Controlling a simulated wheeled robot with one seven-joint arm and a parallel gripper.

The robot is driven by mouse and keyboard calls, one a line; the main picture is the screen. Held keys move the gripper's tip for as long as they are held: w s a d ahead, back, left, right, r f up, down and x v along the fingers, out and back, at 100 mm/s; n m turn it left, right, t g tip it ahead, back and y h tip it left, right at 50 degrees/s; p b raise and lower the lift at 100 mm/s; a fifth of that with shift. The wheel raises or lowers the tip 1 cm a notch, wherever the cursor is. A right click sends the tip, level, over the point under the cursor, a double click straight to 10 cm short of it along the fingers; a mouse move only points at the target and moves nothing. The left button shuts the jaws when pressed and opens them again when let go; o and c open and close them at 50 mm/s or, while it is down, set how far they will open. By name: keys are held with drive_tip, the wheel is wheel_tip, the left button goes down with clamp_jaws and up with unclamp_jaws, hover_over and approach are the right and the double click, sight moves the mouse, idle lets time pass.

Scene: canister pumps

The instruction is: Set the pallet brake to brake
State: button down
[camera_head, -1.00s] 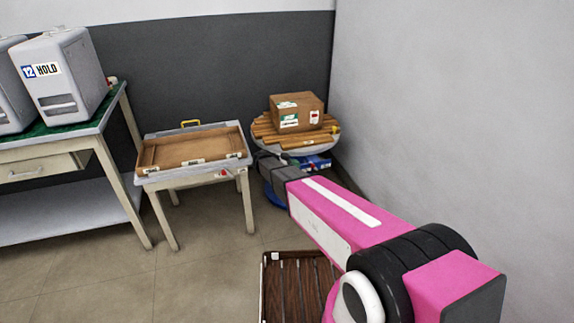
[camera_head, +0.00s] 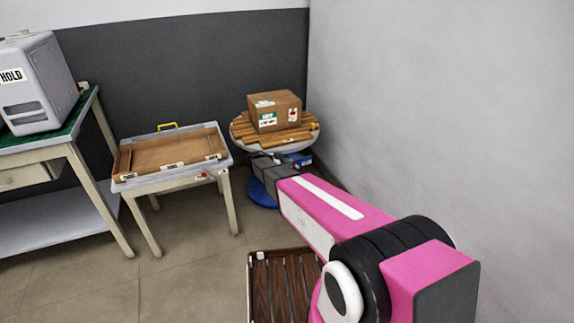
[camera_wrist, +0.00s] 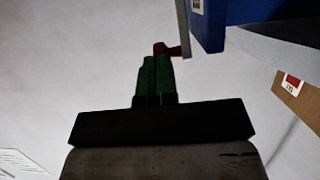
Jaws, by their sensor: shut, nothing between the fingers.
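A round stand (camera_head: 240,143) with wooden slats (camera_head: 280,138) on top is at the back right in the head view. It has a blue base (camera_head: 262,194). I cannot tell which part is the pallet brake. In the wrist view a small red knob or lever end (camera_wrist: 160,48) shows just beyond my fingertips, beside a grey edge and a blue panel (camera_wrist: 235,22). My gripper (camera_wrist: 154,62) has green fingers that are shut together and empty. Its tips look close to the red part; contact cannot be told. In the head view my gripper is small, by the stand's lower left side.
A cardboard box (camera_head: 274,110) sits on the slats. A small table (camera_head: 226,163) with a wooden tray (camera_head: 172,153) stands left of the stand. A slatted wooden crate (camera_head: 283,290) is on the floor in front. A bench (camera_head: 80,128) with a grey machine (camera_head: 38,85) is at left. A grey wall closes the right.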

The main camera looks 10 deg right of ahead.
drive_tip(key=shift+d+r+y, duration=0.3)
drive_tip(key=shift+y, duration=0.3)
drive_tip(key=w+d+r+g+y, duration=0.2)
drive_tip(key=d+g+y, duration=0.1)
drive_tip(key=d+y, duration=0.5)
drive_tip(key=shift+w+y, duration=0.15)
drive_tip(key=shift+y, duration=1.05)
drive_tip(key=shift+d+r, duration=0.1)
drive_tip(key=shift+r, duration=0.1)
drive_tip(key=shift+r, duration=0.7)
drive_tip(key=shift+r, duration=0.1)
